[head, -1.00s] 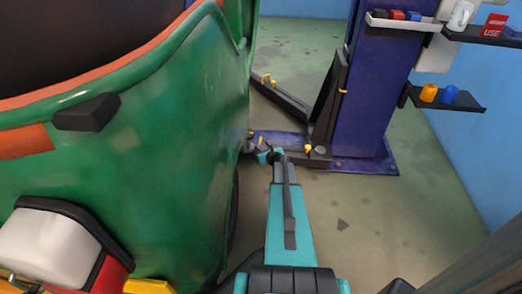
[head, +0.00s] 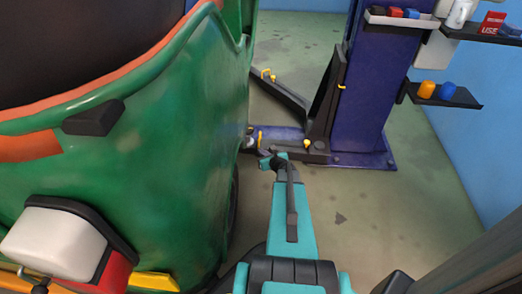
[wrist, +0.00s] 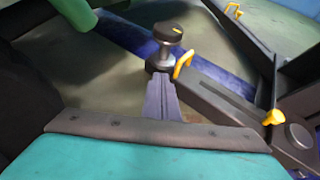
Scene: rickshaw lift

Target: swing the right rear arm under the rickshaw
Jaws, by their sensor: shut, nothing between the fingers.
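The right rear arm (head: 285,147) is a dark beam that runs from the foot of the blue lift post (head: 362,90) leftward to the rickshaw's side. In the wrist view the rear arm (wrist: 215,92) shows its round pad (wrist: 170,33), a yellow handle (wrist: 183,63) and a yellow knob at the pivot end. The pad end is close beside the green rickshaw (head: 150,160); how far under it reaches is unclear. My gripper (head: 266,160) is shut and empty. In the wrist view its fingers (wrist: 160,80) point at the arm just below the pad; contact is unclear.
The other lift arm (head: 285,95) reaches back and left from the post. Floor right of my arm (head: 380,220) is clear.

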